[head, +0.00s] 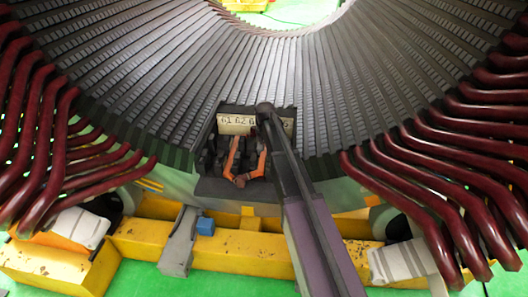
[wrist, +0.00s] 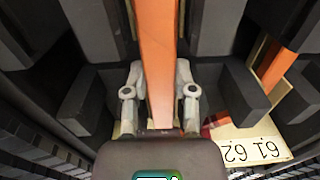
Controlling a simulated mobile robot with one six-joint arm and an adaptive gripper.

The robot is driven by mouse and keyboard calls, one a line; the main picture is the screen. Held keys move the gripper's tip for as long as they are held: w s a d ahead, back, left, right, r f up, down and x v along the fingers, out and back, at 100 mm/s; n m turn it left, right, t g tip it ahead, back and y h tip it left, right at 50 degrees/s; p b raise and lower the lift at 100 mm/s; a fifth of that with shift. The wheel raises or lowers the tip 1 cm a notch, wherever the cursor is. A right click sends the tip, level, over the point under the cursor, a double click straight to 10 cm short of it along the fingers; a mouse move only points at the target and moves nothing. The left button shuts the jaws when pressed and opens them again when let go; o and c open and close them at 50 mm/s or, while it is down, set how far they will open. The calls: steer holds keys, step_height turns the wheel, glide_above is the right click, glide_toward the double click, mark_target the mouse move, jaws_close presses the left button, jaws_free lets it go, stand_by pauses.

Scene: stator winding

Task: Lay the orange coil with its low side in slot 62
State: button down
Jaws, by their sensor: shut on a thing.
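The orange coil (head: 234,155) shows in the head view as a bent orange shape in a dark recess below the number plate, with its sides rising from a bottom bend. In the wrist view, my gripper (wrist: 160,80) is shut on one long orange side of the coil (wrist: 157,35), with a finger on each side. A second orange piece (wrist: 276,66) shows at the right, beside the plate. The cream number plate (head: 237,120) reads 61, 62 and a partly hidden number; the wrist view shows 61 and 62 on it (wrist: 242,146). I cannot tell whether the coil is seated in slot 62.
The grey slotted stator (head: 170,80) curves across the head view. Dark red coils stand at left (head: 40,130) and right (head: 430,190). A yellow beam (head: 240,250) runs below on a green floor. Dark blocks (wrist: 90,100) stand close beside my fingers. My arm covers part of the recess.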

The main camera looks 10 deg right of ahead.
steer(key=shift+f, duration=0.3)
stand_by(0.5)
steer(key=shift+c, duration=1.8)
jaws_free()
steer(key=shift+r+p, duration=0.6)
steer(key=shift+r, duration=0.3)
step_height(320, 180, up, 8)
steer(key=p, duration=0.7)
steer(key=shift+f, duration=0.25)
steer(key=shift+f, duration=0.2)
step_height(320, 180, down, 9)
steer(key=b, duration=0.8)
steer(key=shift+b, duration=0.35)
